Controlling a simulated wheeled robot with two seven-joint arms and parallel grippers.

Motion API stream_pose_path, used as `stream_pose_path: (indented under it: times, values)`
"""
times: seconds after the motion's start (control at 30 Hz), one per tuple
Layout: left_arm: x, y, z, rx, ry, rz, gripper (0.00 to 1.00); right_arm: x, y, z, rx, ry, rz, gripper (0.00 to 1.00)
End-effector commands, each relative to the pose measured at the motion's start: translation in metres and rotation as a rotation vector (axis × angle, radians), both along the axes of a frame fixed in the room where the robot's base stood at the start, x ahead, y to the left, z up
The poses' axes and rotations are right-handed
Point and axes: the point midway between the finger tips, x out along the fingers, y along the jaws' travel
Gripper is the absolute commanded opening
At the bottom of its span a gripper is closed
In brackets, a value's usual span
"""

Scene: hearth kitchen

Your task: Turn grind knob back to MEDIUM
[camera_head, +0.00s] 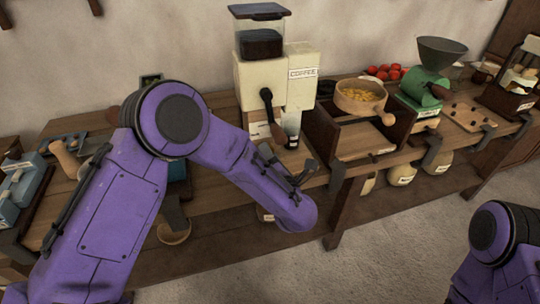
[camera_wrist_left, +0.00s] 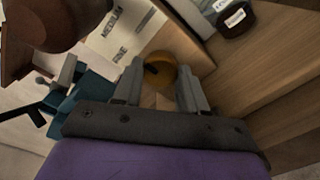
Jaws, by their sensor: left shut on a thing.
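The grind knob (camera_wrist_left: 168,72) is round and brass-brown with a dark mark at its left side. It sits beside a cream panel (camera_wrist_left: 115,38) lettered MEDIUM and FINE. My left gripper (camera_wrist_left: 160,78) has a finger on each side of the knob and is shut on it. I cannot tell which setting the knob points to. In the head view the cream machine marked COFFEE (camera_head: 262,80) stands on the bench, with my left forearm reaching in front of it. The knob cannot be made out there. My right gripper is out of view.
A dark jar (camera_wrist_left: 237,18) with a white label stands close to the knob. On the wooden bench, right of the machine, are a bowl of yellow bits (camera_head: 360,97) and a green grinder (camera_head: 424,88). The floor (camera_head: 400,235) in front is clear.

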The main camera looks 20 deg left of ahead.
Motion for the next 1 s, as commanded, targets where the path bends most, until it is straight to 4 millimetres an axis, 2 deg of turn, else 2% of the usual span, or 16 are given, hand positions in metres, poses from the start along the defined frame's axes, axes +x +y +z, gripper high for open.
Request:
stream_pose_path:
  times: [0.47, 0.5, 0.57, 0.87, 1.0]
  values:
    - [0.000, -0.001, 0.000, 0.011, 0.008, -0.004, 0.11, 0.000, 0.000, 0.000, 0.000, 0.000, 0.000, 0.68]
    - [0.000, -0.001, 0.000, 0.011, 0.008, -0.004, 0.48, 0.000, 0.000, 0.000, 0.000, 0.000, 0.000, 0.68]
    - [0.000, -0.001, 0.000, 0.011, 0.008, -0.003, 0.67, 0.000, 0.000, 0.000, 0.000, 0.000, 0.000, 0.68]
    - [-0.001, -0.002, 0.000, 0.011, 0.008, -0.001, 0.67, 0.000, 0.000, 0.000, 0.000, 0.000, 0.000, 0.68]
    - [-0.016, -0.013, -0.002, 0.012, 0.007, -0.005, 0.67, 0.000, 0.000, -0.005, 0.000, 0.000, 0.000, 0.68]
